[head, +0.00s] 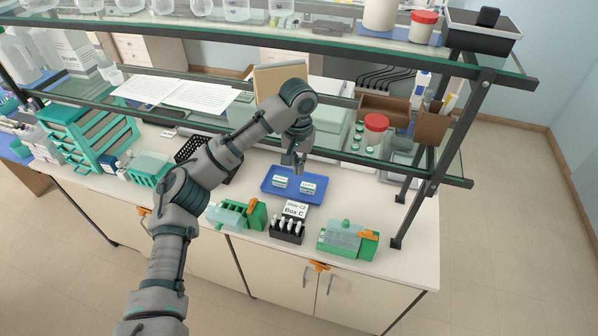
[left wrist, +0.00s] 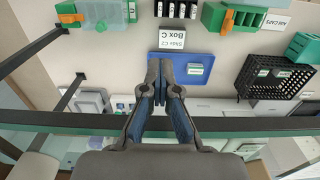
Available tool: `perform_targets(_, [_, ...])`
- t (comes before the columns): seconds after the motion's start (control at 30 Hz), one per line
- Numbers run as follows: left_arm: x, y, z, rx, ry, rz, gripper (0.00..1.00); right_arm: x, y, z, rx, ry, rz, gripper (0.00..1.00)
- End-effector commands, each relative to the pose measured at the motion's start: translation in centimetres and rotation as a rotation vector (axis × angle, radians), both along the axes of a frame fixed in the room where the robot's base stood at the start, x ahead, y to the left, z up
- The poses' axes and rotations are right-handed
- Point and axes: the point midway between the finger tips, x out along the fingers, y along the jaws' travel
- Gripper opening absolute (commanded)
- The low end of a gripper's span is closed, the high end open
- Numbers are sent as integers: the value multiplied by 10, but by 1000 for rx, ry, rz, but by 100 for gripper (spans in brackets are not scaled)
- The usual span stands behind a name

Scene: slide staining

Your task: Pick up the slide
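Two small white-and-green labelled pieces, which look like slides or slide holders, lie in the blue tray (head: 293,199): a left one (head: 280,182) and a right one (head: 308,186). My left gripper (head: 293,164) points down above the back of the tray. In the left wrist view the gripper (left wrist: 160,72) has its fingertips drawn together over the tray (left wrist: 208,61), with no slide visible between them. One labelled piece (left wrist: 195,69) lies just right of the fingertips there; the other is hidden behind the fingers. My right gripper is not in view.
In front of the tray stand the Box C rack (head: 287,231) and green holders left (head: 236,214) and right (head: 347,239). A black basket (head: 209,155) stands to the left.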

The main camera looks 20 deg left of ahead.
Motion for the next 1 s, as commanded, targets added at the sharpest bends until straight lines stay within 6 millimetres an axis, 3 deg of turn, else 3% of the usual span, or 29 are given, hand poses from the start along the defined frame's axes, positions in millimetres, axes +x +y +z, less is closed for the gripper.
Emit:
perform_targets(0.27, [0, 0, 1, 0, 0, 0, 3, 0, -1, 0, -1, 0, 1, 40])
perform_targets(0.57, [0, 0, 0, -1, 0, 0, 78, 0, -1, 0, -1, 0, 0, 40])
perform_targets(0.87, [0, 0, 1, -1, 0, 0, 80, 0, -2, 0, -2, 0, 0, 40])
perform_targets(1.0, [0, 0, 10, -1, -2, 0, 80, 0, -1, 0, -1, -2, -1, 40])
